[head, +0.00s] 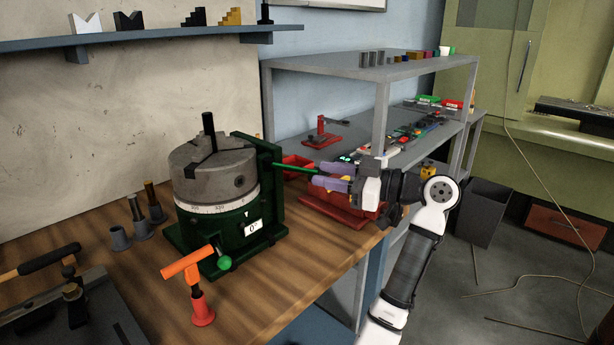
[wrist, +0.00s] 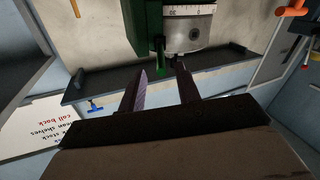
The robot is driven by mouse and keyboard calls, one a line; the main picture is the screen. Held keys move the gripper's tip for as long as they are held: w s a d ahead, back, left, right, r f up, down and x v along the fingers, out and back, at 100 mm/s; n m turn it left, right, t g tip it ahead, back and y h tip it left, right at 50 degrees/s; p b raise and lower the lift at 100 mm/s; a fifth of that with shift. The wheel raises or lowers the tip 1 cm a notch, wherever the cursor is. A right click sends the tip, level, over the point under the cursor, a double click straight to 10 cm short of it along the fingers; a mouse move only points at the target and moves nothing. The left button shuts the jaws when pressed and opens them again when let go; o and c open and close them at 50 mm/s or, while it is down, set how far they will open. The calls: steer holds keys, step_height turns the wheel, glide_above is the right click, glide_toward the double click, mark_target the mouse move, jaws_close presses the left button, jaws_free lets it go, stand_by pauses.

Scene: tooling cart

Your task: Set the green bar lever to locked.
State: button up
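The green bar lever (head: 292,167) sticks out sideways from the upright dark green plate of the rotary table (head: 225,222), pointing right toward my gripper. In the wrist view the bar (wrist: 160,63) shows end-on between the fingertips. My gripper (head: 322,176) is to the right of the rotary table, with its purple fingers apart. In the wrist view the fingers (wrist: 161,70) stand open on either side of the bar's end, with gaps visible. Contact with the bar cannot be made out. No locked marking is readable on the lever.
A grey chuck (head: 213,170) sits on the rotary table, with a green ball knob (head: 224,262) low in front. An orange T-handle tool (head: 195,285) stands nearer. A red fixture (head: 345,210) lies under my gripper. Grey shelving (head: 370,70) is behind it.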

steer(key=b+v, duration=0.1)
steer(key=v, duration=0.6)
steer(key=shift+d, duration=0.2)
